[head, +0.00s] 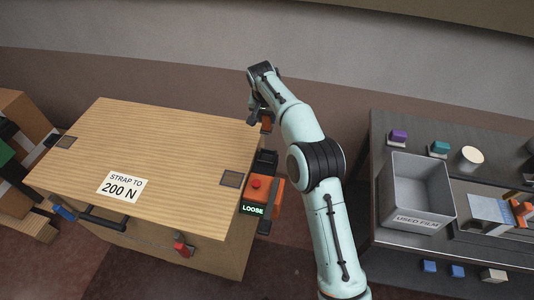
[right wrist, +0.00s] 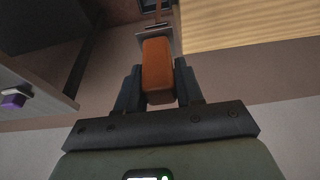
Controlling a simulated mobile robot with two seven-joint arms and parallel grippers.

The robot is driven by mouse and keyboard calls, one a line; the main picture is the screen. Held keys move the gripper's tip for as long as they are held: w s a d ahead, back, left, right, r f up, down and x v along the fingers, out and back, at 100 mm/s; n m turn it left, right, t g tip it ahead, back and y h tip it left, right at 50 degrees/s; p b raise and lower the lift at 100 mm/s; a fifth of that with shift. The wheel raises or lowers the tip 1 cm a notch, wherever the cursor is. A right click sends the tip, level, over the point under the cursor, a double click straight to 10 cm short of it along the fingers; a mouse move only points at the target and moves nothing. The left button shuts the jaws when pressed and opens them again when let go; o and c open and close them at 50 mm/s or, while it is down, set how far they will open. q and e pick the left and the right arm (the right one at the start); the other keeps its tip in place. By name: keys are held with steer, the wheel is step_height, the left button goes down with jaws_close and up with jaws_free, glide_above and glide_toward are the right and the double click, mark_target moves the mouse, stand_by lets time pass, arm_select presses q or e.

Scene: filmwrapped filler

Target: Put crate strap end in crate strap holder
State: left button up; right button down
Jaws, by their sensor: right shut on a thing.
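The wooden crate (head: 165,150) stands at the left, with a label reading "STRAP TO 200 N" on its lid. My right gripper (head: 259,116) is beside the crate's far right corner, shut on an orange block (right wrist: 157,68) that I take to be the crate strap end. In the head view only a little of the strap end (head: 267,121) shows past the fingers. An orange unit (head: 257,190) with a red button and a "LOOSE" display sits on the crate's right side. A dark part (head: 265,161) lies just beyond it; I cannot tell which is the strap holder. My left gripper is out of view.
A dark bench (head: 385,150) stands at the right with a grey bin (head: 421,168) marked "USED FILM" and several small coloured items. A black handle (head: 103,217) and a red-handled fitting (head: 183,248) are on the crate's front. Floor shows between crate and bench.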

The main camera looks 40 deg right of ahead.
mark_target(265, 134)
steer(key=shift+f+b, duration=0.9)
steer(key=shift+f, duration=7.25)
steer(key=shift+f, duration=0.15)
steer(key=c, duration=0.7)
jaws_free()
steer(key=shift+r, duration=0.45)
steer(key=v, duration=1.1)
steer(key=shift+s+a+r, duration=0.1)
steer(key=shift+a+r, duration=0.05)
steer(key=shift+r, duration=0.05)
